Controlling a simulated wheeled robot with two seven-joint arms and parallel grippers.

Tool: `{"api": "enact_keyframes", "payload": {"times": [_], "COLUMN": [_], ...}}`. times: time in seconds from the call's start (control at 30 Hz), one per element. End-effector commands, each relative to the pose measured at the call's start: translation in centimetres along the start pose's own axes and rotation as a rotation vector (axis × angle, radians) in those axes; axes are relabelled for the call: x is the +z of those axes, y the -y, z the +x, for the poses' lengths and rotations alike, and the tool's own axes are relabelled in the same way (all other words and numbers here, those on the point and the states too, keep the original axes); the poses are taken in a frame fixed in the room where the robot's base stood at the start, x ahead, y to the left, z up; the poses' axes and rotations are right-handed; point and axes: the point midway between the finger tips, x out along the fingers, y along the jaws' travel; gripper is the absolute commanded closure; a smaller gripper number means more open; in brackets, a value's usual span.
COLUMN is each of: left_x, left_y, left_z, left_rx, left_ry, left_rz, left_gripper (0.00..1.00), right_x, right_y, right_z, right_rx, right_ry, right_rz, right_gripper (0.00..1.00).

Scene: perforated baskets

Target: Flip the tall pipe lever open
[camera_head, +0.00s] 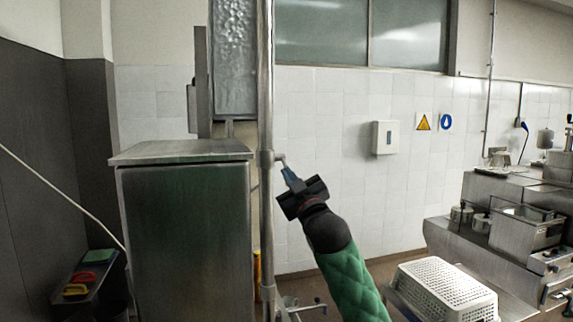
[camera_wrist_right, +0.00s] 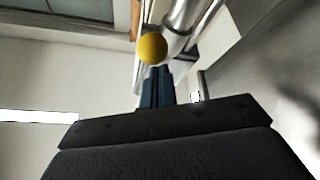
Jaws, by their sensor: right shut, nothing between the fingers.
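The tall pipe (camera_head: 266,95) stands upright beside a steel cabinet. A short lever fitting (camera_head: 281,157) sticks out from a joint at the pipe's middle. My right gripper (camera_head: 287,170) comes up from the lower right, its blue fingers shut and empty, with the tips close to the lever. In the right wrist view, the shut fingers (camera_wrist_right: 156,82) point at a round yellow knob (camera_wrist_right: 152,48) just past their tips, with the metal pipe (camera_wrist_right: 183,18) behind it. I cannot tell whether the tips touch the knob. My left gripper is out of view.
The steel cabinet (camera_head: 185,225) stands left of the pipe. A white perforated basket (camera_head: 445,287) sits at the lower right, near steel kitchen equipment (camera_head: 484,190). A dark bin (camera_head: 85,283) with coloured items is at the lower left.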

Motion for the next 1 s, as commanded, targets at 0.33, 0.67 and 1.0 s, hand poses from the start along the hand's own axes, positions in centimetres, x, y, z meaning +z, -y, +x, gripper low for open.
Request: {"api": "enact_keyframes", "payload": {"times": [0.33, 0.67, 1.0], "left_x": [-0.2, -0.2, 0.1], "left_y": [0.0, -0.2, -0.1], "left_z": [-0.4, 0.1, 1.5], "left_rx": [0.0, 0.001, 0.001], "left_ry": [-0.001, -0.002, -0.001], "left_rz": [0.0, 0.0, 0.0], "left_gripper": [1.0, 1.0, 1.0], "right_x": [0.6, 0.8, 1.1], "right_y": [0.0, 0.2, 0.3], "right_z": [-0.2, -0.3, -0.3], "right_rx": [0.0, 0.006, 0.036], "right_ry": [0.0, -0.012, -0.072], "right_rz": [0.0, -0.002, -0.012], "right_gripper": [1.0, 1.0, 1.0]}}
